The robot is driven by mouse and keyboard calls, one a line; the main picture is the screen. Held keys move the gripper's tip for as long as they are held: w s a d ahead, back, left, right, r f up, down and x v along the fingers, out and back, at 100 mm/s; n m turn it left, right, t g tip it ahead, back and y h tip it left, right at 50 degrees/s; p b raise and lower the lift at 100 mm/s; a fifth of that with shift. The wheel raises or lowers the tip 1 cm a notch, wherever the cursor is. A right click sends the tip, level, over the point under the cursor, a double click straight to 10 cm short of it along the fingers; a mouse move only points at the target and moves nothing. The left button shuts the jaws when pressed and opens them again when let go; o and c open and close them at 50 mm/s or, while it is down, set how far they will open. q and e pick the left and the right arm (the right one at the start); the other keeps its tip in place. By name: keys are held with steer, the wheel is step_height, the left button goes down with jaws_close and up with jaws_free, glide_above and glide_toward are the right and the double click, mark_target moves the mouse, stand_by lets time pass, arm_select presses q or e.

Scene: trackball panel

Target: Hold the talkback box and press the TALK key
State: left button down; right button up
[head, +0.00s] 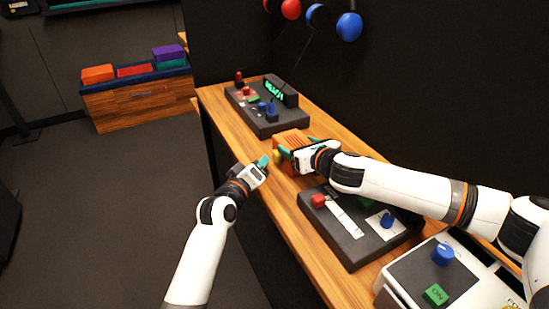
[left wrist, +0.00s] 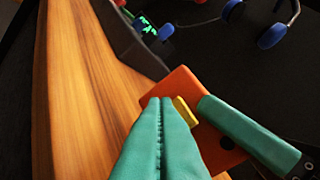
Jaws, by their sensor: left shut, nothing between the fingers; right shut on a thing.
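The orange talkback box (head: 292,138) is at the middle of the wooden bench, with a yellow key (head: 277,157) on its near left side. My right gripper (head: 287,152) is shut on the box. In the left wrist view the box (left wrist: 182,84) is tilted, a teal finger of my right gripper lies across it, and the yellow key (left wrist: 185,111) shows. My left gripper (head: 263,161) is shut and empty, just left of the key. In the left wrist view its fingertips (left wrist: 160,101) overlap the key's left edge; I cannot tell whether they touch. No TALK lettering is readable.
A dark panel (head: 246,116) with a green display stands behind the box. Another dark panel (head: 345,250) with a red knob and slider is nearer. A white unit (head: 405,285) is at the front right. Headsets (head: 335,22) hang on the black wall.

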arm_select(q)
steer(key=shift+d, duration=0.15)
steer(key=shift+w+d, duration=0.15)
steer(key=shift+d, duration=0.1)
steer(key=shift+w+d, duration=0.15)
steer(key=shift+d, duration=0.25)
stand_by(0.7)
steer(key=shift+d+r, duration=0.2)
arm_select(e)
steer(key=shift+s+a+r, duration=0.1)
steer(key=shift+s+a, duration=0.05)
steer(key=shift+a, duration=0.15)
stand_by(0.3)
arm_select(q)
steer(key=shift+s+a+f, duration=0.2)
steer(key=shift+s+a, duration=0.05)
steer(key=shift+a, duration=0.15)
arm_select(e)
steer(key=shift+d, duration=0.3)
arm_select(q)
steer(key=shift+a, duration=0.25)
